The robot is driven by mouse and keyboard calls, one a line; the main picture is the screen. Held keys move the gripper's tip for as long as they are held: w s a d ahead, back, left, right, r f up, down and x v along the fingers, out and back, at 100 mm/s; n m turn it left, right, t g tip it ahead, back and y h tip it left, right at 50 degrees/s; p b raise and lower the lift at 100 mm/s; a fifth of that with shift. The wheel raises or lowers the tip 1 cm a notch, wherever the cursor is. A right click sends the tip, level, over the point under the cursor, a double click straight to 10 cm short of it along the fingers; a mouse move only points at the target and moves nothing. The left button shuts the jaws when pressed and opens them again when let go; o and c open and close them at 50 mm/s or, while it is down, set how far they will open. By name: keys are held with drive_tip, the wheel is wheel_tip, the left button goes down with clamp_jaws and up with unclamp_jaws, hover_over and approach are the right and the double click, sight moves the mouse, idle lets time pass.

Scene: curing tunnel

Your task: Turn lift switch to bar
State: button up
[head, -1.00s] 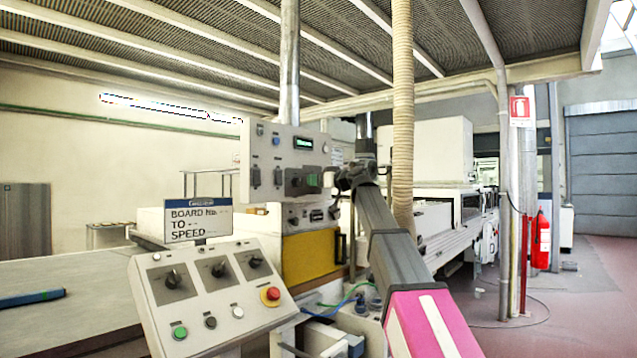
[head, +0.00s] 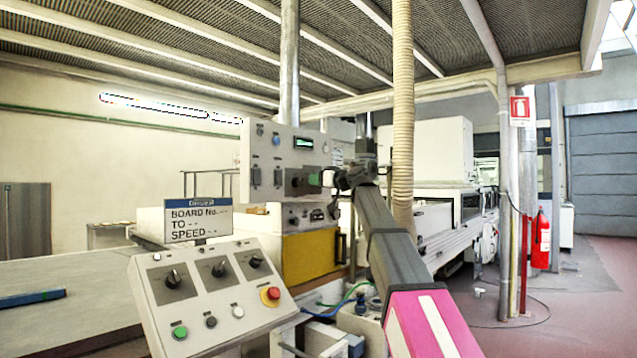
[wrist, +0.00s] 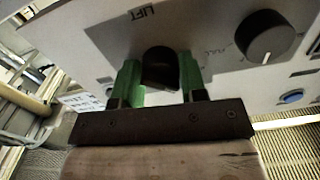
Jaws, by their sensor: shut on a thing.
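The lift switch is a black rotary knob (wrist: 160,66) on a pale panel, below a "LIFT" label that looks turned over in the wrist view. My gripper (wrist: 159,82) has green fingers, one on each side of this knob, and is shut on it. In the head view my gripper (head: 315,180) reaches the front of the upright grey control box (head: 287,150), where its fingers and wrist partly cover the switch. I cannot read which mark the knob points to; the bar mark cannot be made out.
A larger black knob (wrist: 265,37) and a blue button (wrist: 291,96) sit nearby on the same panel. In the head view a sloped console (head: 210,295) with knobs and a red stop button (head: 270,294) stands lower left. A ribbed hose (head: 403,120) hangs right of my wrist.

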drive_tip(key=m, duration=1)
drive_tip(key=shift+s+m, duration=0.1)
drive_tip(key=shift+m, duration=0.2)
drive_tip(key=m, duration=0.5)
drive_tip(key=shift+m, duration=0.3)
drive_tip(key=shift+r+m, duration=0.1)
drive_tip(key=shift+m, duration=2.1)
drive_tip(key=o, duration=0.9)
drive_tip(key=v, duration=1)
drive_tip(key=shift+s+d, duration=0.25)
drive_tip(key=shift+d, duration=0.05)
